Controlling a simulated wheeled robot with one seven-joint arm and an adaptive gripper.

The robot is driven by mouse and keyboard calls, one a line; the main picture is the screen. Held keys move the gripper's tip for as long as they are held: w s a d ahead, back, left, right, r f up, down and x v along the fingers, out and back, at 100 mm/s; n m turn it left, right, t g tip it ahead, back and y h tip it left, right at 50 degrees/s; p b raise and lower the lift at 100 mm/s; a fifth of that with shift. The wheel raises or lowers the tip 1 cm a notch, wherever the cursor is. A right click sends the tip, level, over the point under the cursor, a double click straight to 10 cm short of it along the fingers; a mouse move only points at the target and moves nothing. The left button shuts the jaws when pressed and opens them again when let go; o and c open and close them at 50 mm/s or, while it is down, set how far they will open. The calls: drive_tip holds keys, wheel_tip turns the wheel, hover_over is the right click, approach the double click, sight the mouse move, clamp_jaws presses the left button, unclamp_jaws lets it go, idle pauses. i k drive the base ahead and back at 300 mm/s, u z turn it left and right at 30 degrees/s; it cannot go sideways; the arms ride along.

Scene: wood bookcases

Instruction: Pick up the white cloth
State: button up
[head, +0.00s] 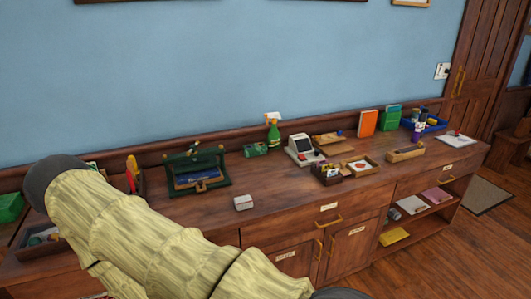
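I cannot make out a white cloth for certain. A small whitish block-like item (243,202) sits alone near the front edge of the wooden counter (290,197); it is too small to tell whether it is folded cloth. A pale folded-looking item (412,204) lies on the open shelf at the lower right. My arm, in pale ribbed covering, fills the lower left and hides part of the counter there. My gripper's fingers do not show.
A green spray bottle (273,132), a white cash-register-like device (303,150) and a dark green rack (198,172) stand on the counter. Wooden trays, an orange book (367,123) and a blue bin (432,126) are farther right. Floor (440,250) is clear at the lower right.

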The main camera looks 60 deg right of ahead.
sight(244, 201)
drive_tip(key=z, duration=1.2)
